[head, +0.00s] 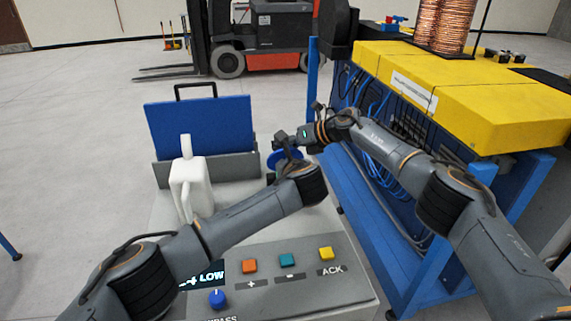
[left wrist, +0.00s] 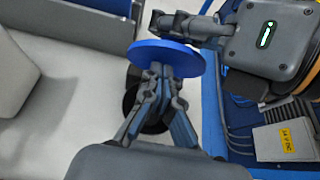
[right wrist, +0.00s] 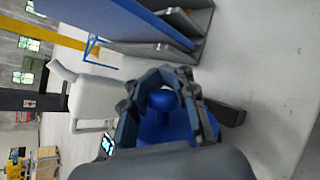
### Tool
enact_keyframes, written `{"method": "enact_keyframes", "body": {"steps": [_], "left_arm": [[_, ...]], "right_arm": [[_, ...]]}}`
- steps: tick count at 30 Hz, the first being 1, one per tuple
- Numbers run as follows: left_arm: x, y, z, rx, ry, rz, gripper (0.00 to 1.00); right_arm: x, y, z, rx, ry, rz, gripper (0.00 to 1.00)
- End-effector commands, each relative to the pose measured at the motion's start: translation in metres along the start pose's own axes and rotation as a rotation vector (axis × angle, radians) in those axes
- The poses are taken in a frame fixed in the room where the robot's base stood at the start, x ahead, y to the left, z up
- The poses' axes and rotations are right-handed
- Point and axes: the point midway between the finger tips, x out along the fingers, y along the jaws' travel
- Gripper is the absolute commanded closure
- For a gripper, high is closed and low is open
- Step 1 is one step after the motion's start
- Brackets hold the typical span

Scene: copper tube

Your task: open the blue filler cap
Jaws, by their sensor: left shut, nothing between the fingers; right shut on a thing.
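The blue filler cap (left wrist: 165,56) is a round disc with a knob. In the left wrist view it stands tilted above a dark round opening (left wrist: 152,118). My right gripper (right wrist: 160,82) is shut on the cap's knob (right wrist: 162,100). My left gripper (left wrist: 160,70) is shut and empty. Its fingertips are at the lower face of the disc, in front of the opening; I cannot tell whether they touch it. In the head view the cap (head: 285,158) is partly hidden by my arms and grippers.
A white jug (head: 190,185) stands on the grey cabinet, left of my left arm. A blue panel (head: 200,127) stands behind it. Control buttons (head: 288,260) are on the near panel. A blue frame with a yellow top (head: 455,95) stands close on the right.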

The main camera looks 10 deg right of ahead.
Motion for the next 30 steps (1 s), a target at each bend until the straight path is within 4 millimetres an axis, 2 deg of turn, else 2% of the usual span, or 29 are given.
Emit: {"method": "enact_keyframes", "body": {"steps": [1,12,26,27,30], "left_arm": [[0.001,0.0,0.001,0.0,0.0,0.001,1.0],[0.002,0.0,0.002,0.0,0.0,0.001,1.0],[0.013,0.004,0.018,0.0,-0.01,0.006,1.0],[0.013,0.005,0.018,-0.001,-0.011,0.007,1.0],[0.013,0.006,0.018,-0.001,-0.01,0.009,1.0]], "right_arm": [[-0.006,-0.011,0.001,0.004,-0.007,-0.02,1.0],[-0.006,-0.011,0.001,0.004,-0.007,-0.02,1.0],[-0.006,-0.008,-0.001,0.005,0.002,-0.012,1.0],[-0.006,-0.008,-0.001,0.005,0.002,-0.011,0.73],[-0.005,-0.008,-0.002,0.005,0.004,-0.011,0.53]]}}
